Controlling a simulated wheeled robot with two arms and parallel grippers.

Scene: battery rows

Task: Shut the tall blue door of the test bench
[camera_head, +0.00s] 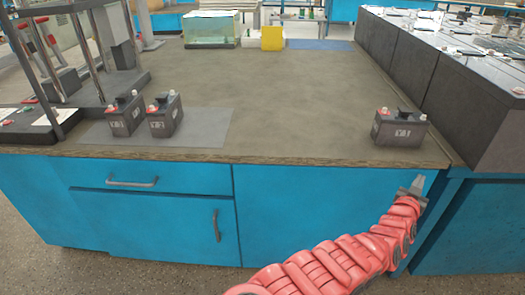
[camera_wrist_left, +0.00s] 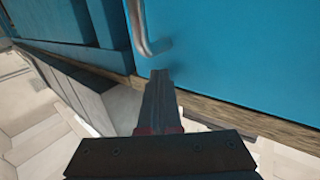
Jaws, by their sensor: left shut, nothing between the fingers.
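The tall blue door (camera_head: 300,205) is the wide blue panel at the right of the bench front, and it looks nearly flush with the front. I cannot tell whether a small gap remains at its right edge. My left gripper (camera_head: 414,185) is at the door's upper right, its fingers shut and empty. In the left wrist view the shut fingertips (camera_wrist_left: 158,75) are close to the blue panel (camera_wrist_left: 225,45) and a grey bar handle (camera_wrist_left: 148,30); contact is unclear. My right gripper is not in view.
The bench top (camera_head: 270,100) has a wooden front edge. A dark battery (camera_head: 400,128) stands near its right corner, and two batteries (camera_head: 145,115) stand on a grey mat at left. A drawer (camera_head: 150,178) and a smaller door (camera_head: 155,225) are at left.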

